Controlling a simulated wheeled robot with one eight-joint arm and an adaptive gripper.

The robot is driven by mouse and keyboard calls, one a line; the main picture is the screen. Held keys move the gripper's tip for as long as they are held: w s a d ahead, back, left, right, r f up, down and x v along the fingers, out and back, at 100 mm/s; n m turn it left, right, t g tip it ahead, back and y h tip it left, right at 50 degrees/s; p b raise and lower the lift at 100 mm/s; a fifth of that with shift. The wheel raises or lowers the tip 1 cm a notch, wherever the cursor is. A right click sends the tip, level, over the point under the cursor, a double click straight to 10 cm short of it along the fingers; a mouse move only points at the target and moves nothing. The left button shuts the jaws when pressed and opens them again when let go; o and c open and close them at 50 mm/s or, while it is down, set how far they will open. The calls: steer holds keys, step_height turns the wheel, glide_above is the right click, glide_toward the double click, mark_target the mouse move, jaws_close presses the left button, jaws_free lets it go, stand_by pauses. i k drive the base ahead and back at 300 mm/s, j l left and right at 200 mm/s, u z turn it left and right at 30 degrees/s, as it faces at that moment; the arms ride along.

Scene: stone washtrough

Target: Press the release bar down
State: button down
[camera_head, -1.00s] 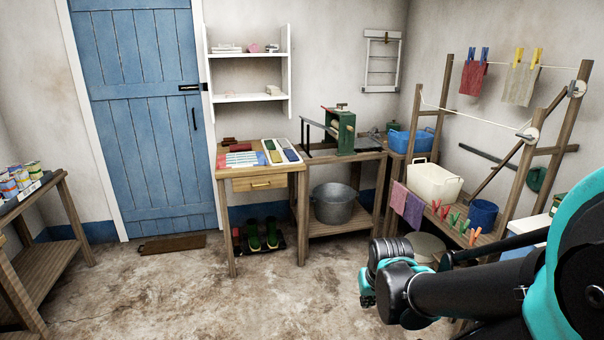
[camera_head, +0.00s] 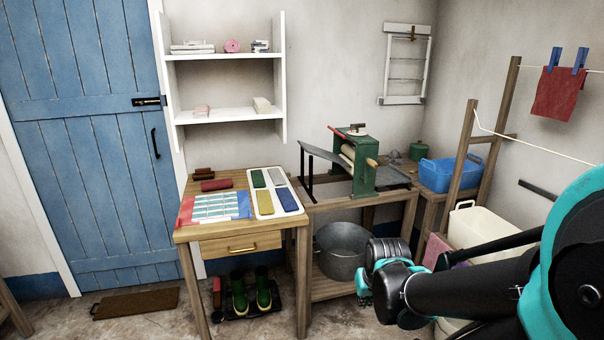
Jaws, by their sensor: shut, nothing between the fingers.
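A green wringer (camera_head: 363,174) with pale rollers and a wooden handle knob stands on the wooden bench against the back wall. A short red bar (camera_head: 337,130) sticks out to the left at its top; it looks like the release bar, but it is small here and I cannot tell its exact tilt. My arm reaches in from the right edge, and its visible end is in front of the bench, below and well short of the wringer. My gripper cannot be made out; only arm links and joints show.
A metal tub (camera_head: 343,250) sits on the bench's lower shelf. A blue basin (camera_head: 449,172) and a drying rack (camera_head: 463,160) stand to the right. Floor shows before the blue door (camera_head: 85,140).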

mark_target(335, 131)
steer(key=i, duration=1.15)
steer(key=z, duration=0.15)
